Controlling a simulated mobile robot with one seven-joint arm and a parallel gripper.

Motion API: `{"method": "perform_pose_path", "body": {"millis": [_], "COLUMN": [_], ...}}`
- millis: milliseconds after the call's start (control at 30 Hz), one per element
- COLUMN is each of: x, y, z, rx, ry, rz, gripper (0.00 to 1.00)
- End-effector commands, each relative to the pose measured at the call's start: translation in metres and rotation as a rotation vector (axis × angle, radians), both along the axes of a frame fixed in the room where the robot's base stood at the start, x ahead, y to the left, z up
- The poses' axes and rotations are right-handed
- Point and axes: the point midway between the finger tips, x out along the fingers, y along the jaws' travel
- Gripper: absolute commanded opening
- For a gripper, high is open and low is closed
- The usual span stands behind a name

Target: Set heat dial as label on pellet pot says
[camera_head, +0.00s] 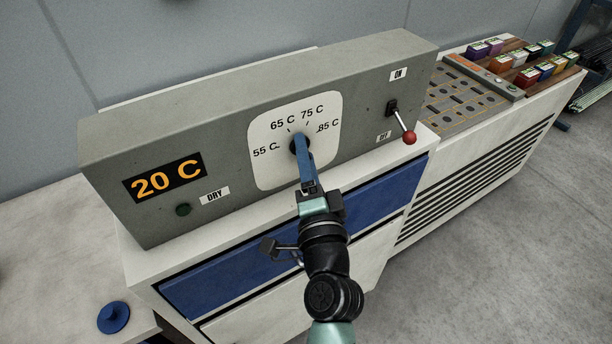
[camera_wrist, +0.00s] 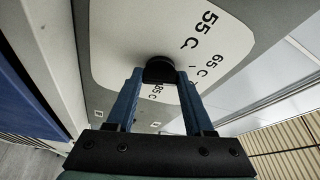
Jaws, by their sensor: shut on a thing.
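The heat dial's black knob (camera_head: 296,139) sits on a white plate (camera_head: 265,175) marked 55 C, 65 C, 75 C and 85 C. My gripper (camera_head: 301,150) reaches it from the front and is shut on the knob. In the wrist view the blue fingers of my gripper (camera_wrist: 160,80) stand on both sides of the knob (camera_wrist: 160,66). Which mark the knob points at cannot be told, as the fingers hide part of it. The orange display (camera_head: 165,180) reads 20 C. I cannot make out a pellet pot or its label.
Right of the dial, a red-tipped lever (camera_head: 409,138) points down, between ON and OFF labels. A dark green button (camera_head: 183,210) sits beside the DRY label. Several coloured labelled boxes (camera_head: 526,77) stand at the far right. A blue round piece (camera_head: 113,317) lies lower left.

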Motion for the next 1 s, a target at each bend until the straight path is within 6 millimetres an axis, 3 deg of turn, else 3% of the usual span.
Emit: {"method": "perform_pose_path", "body": {"millis": [33, 867, 900, 1000], "x": [0.0001, 0.0002, 0.0002, 0.0002], "y": [-0.0004, -0.0003, -0.0003, -0.0003], "z": [-0.0074, -0.0014, -0.0014, -0.0012], "rx": [-0.019, -0.108, -0.108, -0.107], "ry": [-0.011, -0.058, -0.058, -0.059], "rz": [0.0, 0.001, 0.001, 0.001], "gripper": [0.0, 0.0, 0.6, 0.78]}}
